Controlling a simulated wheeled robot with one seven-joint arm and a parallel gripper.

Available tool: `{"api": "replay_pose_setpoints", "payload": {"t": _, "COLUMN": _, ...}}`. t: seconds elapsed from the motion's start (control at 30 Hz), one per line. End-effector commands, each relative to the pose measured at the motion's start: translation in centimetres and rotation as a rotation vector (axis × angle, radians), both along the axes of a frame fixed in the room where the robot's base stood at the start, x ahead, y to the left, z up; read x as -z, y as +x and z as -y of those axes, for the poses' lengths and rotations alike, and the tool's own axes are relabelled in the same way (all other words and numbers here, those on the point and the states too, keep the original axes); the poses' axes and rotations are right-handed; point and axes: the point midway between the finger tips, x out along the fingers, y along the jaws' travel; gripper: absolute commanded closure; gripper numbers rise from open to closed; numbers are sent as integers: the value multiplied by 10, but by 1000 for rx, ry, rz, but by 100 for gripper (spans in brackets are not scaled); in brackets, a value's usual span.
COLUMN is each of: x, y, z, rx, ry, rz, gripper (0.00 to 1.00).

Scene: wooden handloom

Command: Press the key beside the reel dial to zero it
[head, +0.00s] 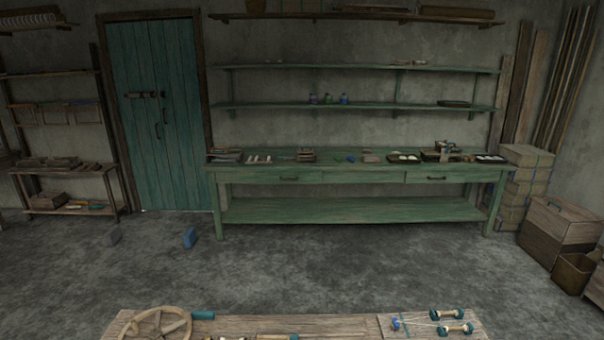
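I cannot make out a reel dial or a key beside it in the head view. A small dark device (445,150) stands at the right of the green workbench (300,174), too small to tell what it is. A wooden spoked wheel (160,323) lies at the near left on a wooden surface (240,325), cut by the bottom edge. A teal handle-like piece (203,315) is beside it. I cannot tell whether either belongs to the reel. My gripper is not in view.
Teal-ended spools (447,314) lie on the near surface's right. Stacked boxes (526,175) and a wooden chest (558,229) stand right; a teal door (161,110) is left.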

Motion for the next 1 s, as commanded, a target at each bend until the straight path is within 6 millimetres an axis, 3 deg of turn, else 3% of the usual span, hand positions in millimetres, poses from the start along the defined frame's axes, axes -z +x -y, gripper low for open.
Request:
{"api": "replay_pose_setpoints", "payload": {"t": 0.23, "x": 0, "y": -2, "z": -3, "rx": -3, "ry": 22, "rz": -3, "gripper": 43}}
{"api": "replay_pose_setpoints", "payload": {"t": 0.47, "x": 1, "y": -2, "z": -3, "rx": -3, "ry": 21, "rz": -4, "gripper": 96}}
{"api": "replay_pose_setpoints", "payload": {"t": 0.5, "x": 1, "y": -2, "z": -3, "rx": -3, "ry": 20, "rz": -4, "gripper": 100}}
{"api": "replay_pose_setpoints", "payload": {"t": 1.0, "x": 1, "y": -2, "z": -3, "rx": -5, "ry": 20, "rz": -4, "gripper": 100}}
